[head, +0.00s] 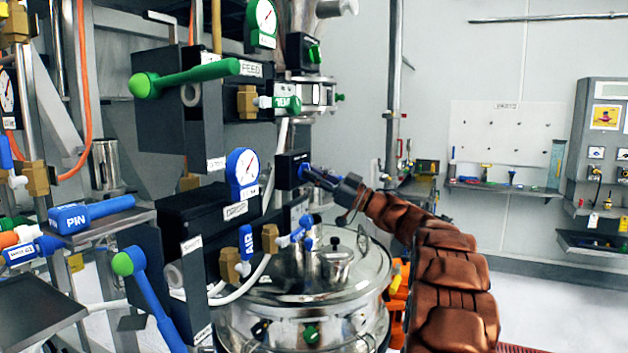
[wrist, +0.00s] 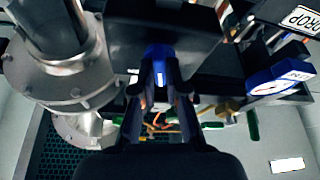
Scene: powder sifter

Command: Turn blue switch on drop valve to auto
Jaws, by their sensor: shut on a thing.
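The drop valve's black switch box (head: 287,171) is on the sifter frame, right of the blue gauge and above the steel vessel. My gripper (head: 308,172) reaches it from the right and is shut on the blue switch (head: 302,170) on the box's front. In the wrist view, the blue switch (wrist: 158,76) sits between the two fingers of my gripper (wrist: 160,95), with a white mark on it. The fingers hide part of the switch, and I cannot read its position labels.
A blue-rimmed gauge (head: 243,173) and the "DROP" label (head: 236,210) are left of the switch box. Below stands the steel vessel (head: 300,275) with blue air valves (head: 246,241) beside it. A green-handled feed valve (head: 185,77) is above left. Open floor lies to the right.

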